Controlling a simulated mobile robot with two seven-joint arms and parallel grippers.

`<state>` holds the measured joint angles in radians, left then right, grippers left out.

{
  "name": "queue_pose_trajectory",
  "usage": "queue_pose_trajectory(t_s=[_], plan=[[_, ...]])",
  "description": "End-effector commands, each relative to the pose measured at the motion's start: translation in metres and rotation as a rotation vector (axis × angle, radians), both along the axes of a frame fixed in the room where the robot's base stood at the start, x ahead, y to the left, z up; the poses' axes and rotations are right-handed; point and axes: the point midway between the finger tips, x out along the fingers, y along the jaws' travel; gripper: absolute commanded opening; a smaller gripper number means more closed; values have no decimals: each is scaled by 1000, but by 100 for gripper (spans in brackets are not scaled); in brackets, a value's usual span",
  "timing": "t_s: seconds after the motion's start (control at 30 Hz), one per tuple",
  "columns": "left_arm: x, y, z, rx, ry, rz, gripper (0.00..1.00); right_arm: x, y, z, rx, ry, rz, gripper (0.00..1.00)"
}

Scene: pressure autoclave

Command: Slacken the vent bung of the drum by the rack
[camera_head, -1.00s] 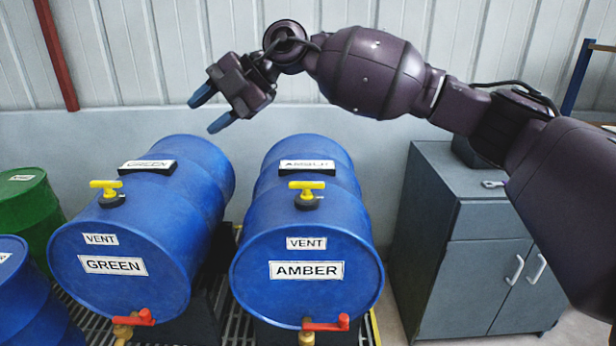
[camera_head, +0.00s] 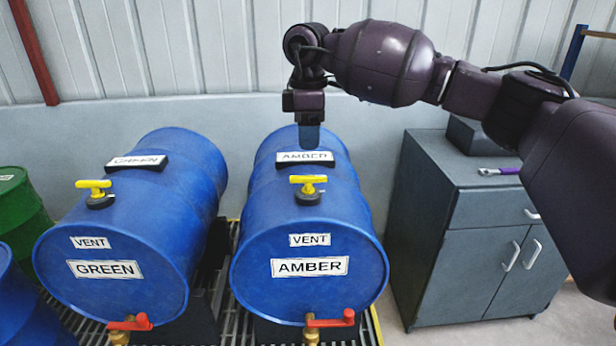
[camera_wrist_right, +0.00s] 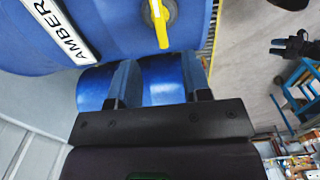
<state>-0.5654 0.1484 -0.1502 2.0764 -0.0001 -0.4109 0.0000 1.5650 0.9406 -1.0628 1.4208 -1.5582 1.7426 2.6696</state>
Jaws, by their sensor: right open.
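Two blue drums lie on their sides: the GREEN drum (camera_head: 110,235) at left and the AMBER drum (camera_head: 310,237) in the middle. Each has a yellow T-handled vent bung on a black base, on the GREEN drum (camera_head: 94,189) and on the AMBER drum (camera_head: 308,185). My right gripper (camera_head: 310,140) points down over the rear top of the AMBER drum, behind its bung and the upper AMBER label (camera_head: 305,157). In the wrist view my right gripper (camera_wrist_right: 160,75) has its fingers apart and empty. The yellow bung handle (camera_wrist_right: 159,25) lies beyond them, clear of both fingers. My left gripper is out of view.
Red-handled taps (camera_head: 332,320) stick out at the drums' lower fronts. A green drum (camera_head: 22,215) is far left.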

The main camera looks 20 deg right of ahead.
Motion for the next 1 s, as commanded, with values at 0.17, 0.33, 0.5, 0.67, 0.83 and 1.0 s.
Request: queue_pose_trajectory(t_s=[0.17,0.33,0.5,0.67,0.83,1.0], plan=[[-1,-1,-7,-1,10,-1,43,0,0,-32,-1,5,2,44],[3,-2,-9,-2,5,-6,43,0,0,-62,1,6,4,44],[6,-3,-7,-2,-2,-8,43,0,0,-85,0,5,4,44],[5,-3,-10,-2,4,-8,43,0,0,-96,2,3,4,44],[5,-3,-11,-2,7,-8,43,0,0,-99,2,-1,4,44],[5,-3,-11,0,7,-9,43,0,0,-99,2,-1,4,44]])
